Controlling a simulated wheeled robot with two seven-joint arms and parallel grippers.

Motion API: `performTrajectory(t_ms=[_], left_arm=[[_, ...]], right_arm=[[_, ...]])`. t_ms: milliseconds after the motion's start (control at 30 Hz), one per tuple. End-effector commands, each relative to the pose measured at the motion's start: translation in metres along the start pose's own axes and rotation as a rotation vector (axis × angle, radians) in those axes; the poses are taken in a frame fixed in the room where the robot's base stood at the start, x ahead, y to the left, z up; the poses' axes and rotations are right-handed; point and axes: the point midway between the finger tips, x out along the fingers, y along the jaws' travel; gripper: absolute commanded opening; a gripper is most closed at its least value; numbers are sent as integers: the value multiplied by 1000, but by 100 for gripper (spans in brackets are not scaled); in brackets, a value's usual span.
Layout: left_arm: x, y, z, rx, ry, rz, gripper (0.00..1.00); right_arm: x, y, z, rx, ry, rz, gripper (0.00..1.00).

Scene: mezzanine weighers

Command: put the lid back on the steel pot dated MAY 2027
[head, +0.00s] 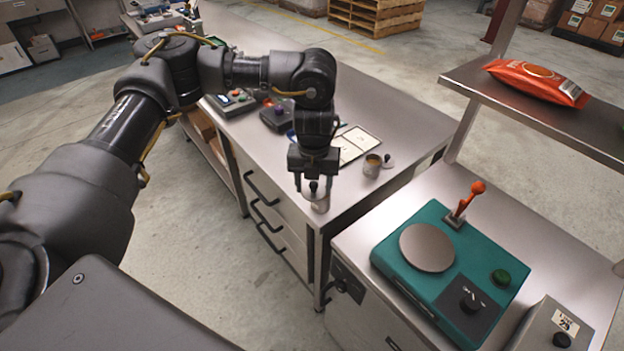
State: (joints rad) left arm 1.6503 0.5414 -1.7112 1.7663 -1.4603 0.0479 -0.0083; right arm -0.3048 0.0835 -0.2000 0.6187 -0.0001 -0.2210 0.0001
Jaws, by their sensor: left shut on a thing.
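My left gripper (314,184) points down over the near corner of the long steel bench (350,205). It is shut on the dark knob of a small steel lid (317,194). Steel shows directly under the lid; I cannot tell whether this is a pot with the lid resting on it or a gap. A small open steel pot (371,170) with brownish contents stands to the right on the same bench. Another lid (388,162) with a dark knob lies beside it. No pot date is readable. My right gripper is not in view.
A white sheet or board (357,142) lies behind the open pot. Control boxes (231,102) stand farther back. A teal scale (450,270) with an orange-red lever (467,203) fills the near right bench. An orange bag (538,82) lies on the raised shelf (545,115).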

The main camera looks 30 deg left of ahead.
Motion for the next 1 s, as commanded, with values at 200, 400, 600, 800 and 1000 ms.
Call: performTrajectory(t_ms=[200,400,600,800,1000], left_arm=[[-1,0,-1,-16,-1,-1,32],[-5,0,-7,-254,-4,-4,32],[-12,3,-21,-747,-6,-9,32],[-17,8,-36,-1278,-3,-11,32],[-22,14,-51,-1775,0,-8,32]], right_arm=[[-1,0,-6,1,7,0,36],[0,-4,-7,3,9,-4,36],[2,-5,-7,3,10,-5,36],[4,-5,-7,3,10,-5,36],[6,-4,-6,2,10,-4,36]])
